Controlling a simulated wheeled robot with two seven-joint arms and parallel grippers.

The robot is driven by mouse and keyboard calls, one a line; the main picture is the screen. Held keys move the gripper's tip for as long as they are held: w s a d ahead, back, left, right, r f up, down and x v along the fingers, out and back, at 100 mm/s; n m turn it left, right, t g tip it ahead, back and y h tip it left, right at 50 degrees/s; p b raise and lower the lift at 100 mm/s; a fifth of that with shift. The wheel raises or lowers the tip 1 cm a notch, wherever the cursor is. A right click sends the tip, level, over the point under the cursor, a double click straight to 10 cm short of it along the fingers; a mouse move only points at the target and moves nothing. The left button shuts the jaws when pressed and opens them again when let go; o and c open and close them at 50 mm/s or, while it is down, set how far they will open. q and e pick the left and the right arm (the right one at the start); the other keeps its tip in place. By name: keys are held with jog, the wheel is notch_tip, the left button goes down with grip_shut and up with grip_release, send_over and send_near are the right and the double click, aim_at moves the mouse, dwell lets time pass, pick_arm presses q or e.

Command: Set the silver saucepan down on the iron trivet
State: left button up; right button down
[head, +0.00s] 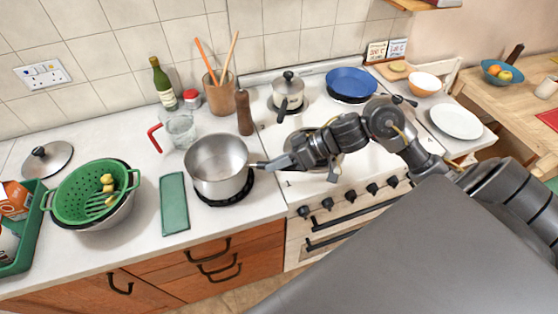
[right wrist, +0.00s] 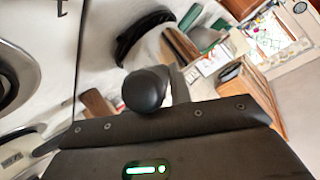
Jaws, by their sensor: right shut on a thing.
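The silver saucepan (head: 217,163) is upright over the black iron trivet (head: 226,200) on the counter left of the stove. The trivet's dark rim shows below and to the right of the pan; the rest is hidden under it. I cannot tell whether the pan's base touches the trivet or hangs just above it. My right gripper (head: 272,164) reaches in from the right and is shut on the saucepan's handle. In the right wrist view a dark rounded end (right wrist: 145,90), likely the handle, shows by the gripper. My left gripper is not in view.
A green oblong mat (head: 174,204) lies just left of the saucepan. A glass jug (head: 181,130) with a red handle and a pepper mill (head: 244,112) stand behind it. A green colander (head: 92,192) is further left. The stove (head: 325,115) holds a lidded pot (head: 288,90) and a blue pan (head: 351,83).

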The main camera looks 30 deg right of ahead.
jog(key=shift+f, duration=0.4)
dwell(0.4)
jog(key=c, duration=1.2)
grip_release()
jog(key=shift+s+f, duration=0.1)
jog(key=shift+b+v, duration=1)
jog(key=shift+v, duration=4.5)
